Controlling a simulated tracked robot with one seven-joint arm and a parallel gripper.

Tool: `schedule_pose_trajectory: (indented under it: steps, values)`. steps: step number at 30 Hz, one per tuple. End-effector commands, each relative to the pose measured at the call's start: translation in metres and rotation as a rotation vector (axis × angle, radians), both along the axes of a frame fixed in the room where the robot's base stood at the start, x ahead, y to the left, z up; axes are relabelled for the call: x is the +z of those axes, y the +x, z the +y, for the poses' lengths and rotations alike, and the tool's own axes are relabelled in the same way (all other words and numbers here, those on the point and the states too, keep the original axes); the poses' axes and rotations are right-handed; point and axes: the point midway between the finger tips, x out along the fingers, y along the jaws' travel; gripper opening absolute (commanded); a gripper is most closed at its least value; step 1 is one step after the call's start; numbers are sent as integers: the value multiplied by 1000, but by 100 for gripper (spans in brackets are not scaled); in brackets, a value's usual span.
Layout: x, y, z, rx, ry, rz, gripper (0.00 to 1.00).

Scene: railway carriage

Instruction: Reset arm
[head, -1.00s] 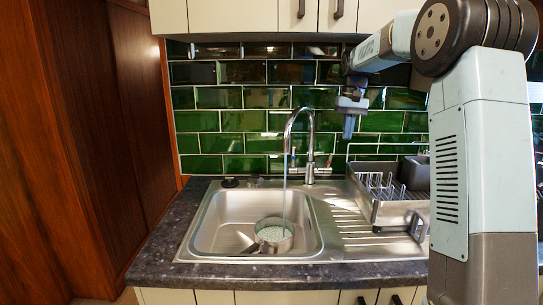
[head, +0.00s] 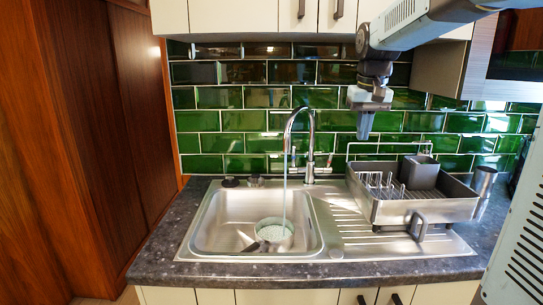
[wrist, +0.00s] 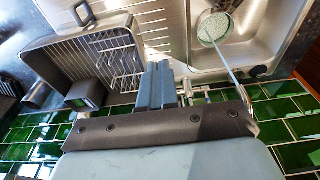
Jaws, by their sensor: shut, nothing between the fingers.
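My gripper (head: 364,126) hangs fingers down above the drainer side of the sink, in front of the green tiles and right of the tap. Its fingers are together and empty. In the wrist view the shut fingers (wrist: 157,86) point toward the drainer, between the dish rack and the sink bowl. My arm reaches in from the upper right in the head view.
Water runs from the tap (head: 311,135) into a pan (head: 275,231) in the sink (head: 208,237). A metal dish rack (head: 425,208) stands on the right drainer, holding a grey cutlery holder (head: 420,172). Wall cupboards (head: 232,17) hang above.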

Motion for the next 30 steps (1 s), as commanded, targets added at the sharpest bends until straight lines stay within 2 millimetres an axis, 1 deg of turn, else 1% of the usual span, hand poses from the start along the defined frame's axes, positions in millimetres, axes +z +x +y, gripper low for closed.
schedule_pose_trajectory:
  steps: [1,8,9,14,18,21,24,27,30]
  values:
    - [1,-18,1,0,-4,-20,0]
    - [-5,-83,1,-2,-13,-103,0]
    - [-8,-95,0,-2,-14,-117,0]
    - [-21,-139,-1,-3,-13,-176,0]
    - [-37,-176,-2,-4,-10,-226,0]
    - [-50,-200,-3,-3,-7,-261,0]
    - [-63,-219,-4,-3,-2,-290,0]
    - [-73,-232,-4,-3,1,-310,0]
    - [-78,-239,-4,-1,4,-323,0]
